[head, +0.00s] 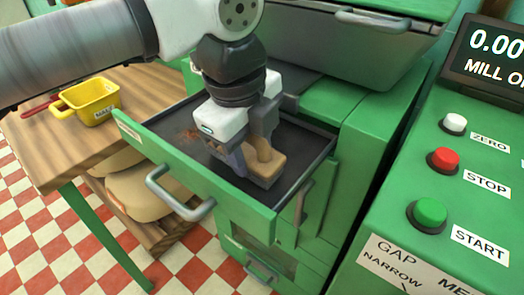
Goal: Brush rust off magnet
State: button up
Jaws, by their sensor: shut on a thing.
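My gripper (254,166) is over an open green drawer with a dark tray surface inside. It is shut on a wooden brush (267,163), whose tan block and handle show between and beside the fingers. The bristles are hidden. The dark magnet tray (293,139) lies in the drawer under the gripper. A patch of reddish-brown rust (193,134) lies on it, left of the gripper. I cannot tell whether the brush touches the surface.
The drawer front (200,190) has a metal handle (178,194). A yellow scoop (92,101) stands on the wooden table (70,145) at left. Sacks (137,192) lie on the shelf below. A green control panel (440,190) with buttons stands at right; a grey lid (365,60) is behind.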

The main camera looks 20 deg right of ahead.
aim_at(179, 133)
jog(key=shift+w+a+f, duration=0.1)
jog(key=shift+w+a, duration=0.9)
jog(key=shift+w, duration=0.5)
jog(key=shift+w+a, duration=1.05)
jog(key=shift+w, duration=0.45)
jog(key=shift+w+a+f, duration=0.1)
jog(key=shift+w+a, duration=0.9)
jog(key=shift+w, duration=0.5)
jog(key=shift+w+a+r+p, duration=0.15)
jog(key=shift+w+a, duration=0.35)
jog(key=shift+w, duration=0.25)
jog(key=shift+w+a+f+p, duration=0.15)
jog(key=shift+w+a, duration=0.35)
jog(key=shift+w, duration=0.25)
jog(key=shift+w+a+r+p, duration=0.25)
jog(key=shift+w+a, duration=0.15)
jog(key=shift+w, duration=0.25)
jog(key=shift+w+a+r+p, duration=0.15)
jog(key=shift+w+a+p, duration=0.2)
jog(key=shift+w, duration=0.3)
jog(key=shift+w+a, duration=0.15)
jog(key=shift+a, duration=0.15)
jog(key=shift+w+a+r+p, duration=0.1)
jog(key=shift+w+r+p, duration=0.05)
jog(key=shift+r+p, duration=1.95)
jog(key=shift+r, duration=0.75)
jog(key=shift+d, duration=0.2)
